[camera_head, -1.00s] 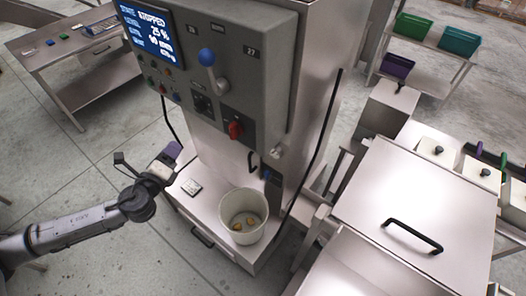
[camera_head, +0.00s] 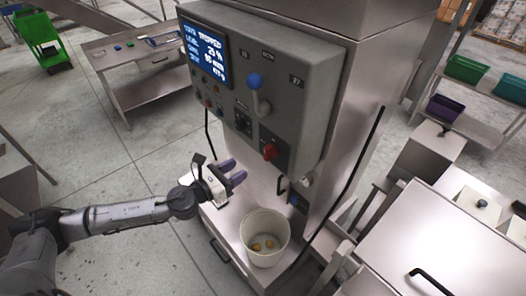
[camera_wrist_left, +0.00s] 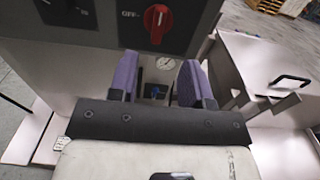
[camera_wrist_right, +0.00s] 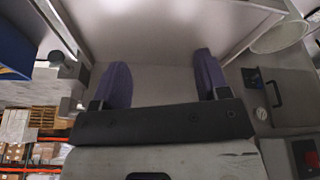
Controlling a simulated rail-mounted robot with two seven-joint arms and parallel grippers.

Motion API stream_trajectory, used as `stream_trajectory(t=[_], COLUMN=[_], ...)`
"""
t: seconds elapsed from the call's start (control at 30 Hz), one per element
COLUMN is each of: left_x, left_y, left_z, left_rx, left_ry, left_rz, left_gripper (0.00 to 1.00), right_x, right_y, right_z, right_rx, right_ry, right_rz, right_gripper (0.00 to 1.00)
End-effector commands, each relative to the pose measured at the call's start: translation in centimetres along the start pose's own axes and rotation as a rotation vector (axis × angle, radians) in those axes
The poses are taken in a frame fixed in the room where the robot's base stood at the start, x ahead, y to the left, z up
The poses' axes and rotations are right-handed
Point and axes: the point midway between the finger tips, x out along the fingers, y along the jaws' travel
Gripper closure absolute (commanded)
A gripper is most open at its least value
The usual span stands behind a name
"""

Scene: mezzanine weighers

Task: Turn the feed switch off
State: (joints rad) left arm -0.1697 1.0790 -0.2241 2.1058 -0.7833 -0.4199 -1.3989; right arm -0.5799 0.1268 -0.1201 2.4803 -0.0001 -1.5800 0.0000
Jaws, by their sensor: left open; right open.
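A red rotary knob (camera_head: 269,151) sits on the lower right of the grey control panel (camera_head: 290,75). In the left wrist view the red knob (camera_wrist_left: 157,22) stands upright, with an OFF mark to its left. A black rotary switch (camera_head: 243,122) is up and left of it; I cannot read which label names the feed. My left gripper (camera_head: 233,172) is open and empty, below and left of the red knob and apart from it. Its purple fingers (camera_wrist_left: 160,68) point toward the machine. My right gripper (camera_wrist_right: 160,65) is open and empty, seen only in the right wrist view.
A blue-tipped lever (camera_head: 255,82) juts from the panel above the knobs. The screen (camera_head: 207,52) reads STOPPED. A white bucket (camera_head: 264,238) with a few yellowish pieces stands on the ledge below. A lidded steel bin (camera_head: 440,235) is at the right.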

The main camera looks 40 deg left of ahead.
Motion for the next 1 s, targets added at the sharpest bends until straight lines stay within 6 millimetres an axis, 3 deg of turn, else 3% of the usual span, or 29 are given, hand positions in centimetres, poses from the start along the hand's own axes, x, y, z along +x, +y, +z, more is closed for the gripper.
stream_trajectory(t=[0.6,1.0], left_x=[8.2,10.7], left_y=[0.0,0.0], left_z=[0.3,0.0], left_rx=[-0.004,-0.003], left_ry=[-0.002,0.001], left_rz=[0.002,0.001], left_gripper=[0.55,0.55], right_x=[-2.6,-3.1], right_y=[-0.1,-0.2], right_z=[-0.9,-1.0], right_rx=[0.007,0.010], right_ry=[0.001,0.001], right_rz=[-0.005,-0.008], right_gripper=[0.31,0.31])
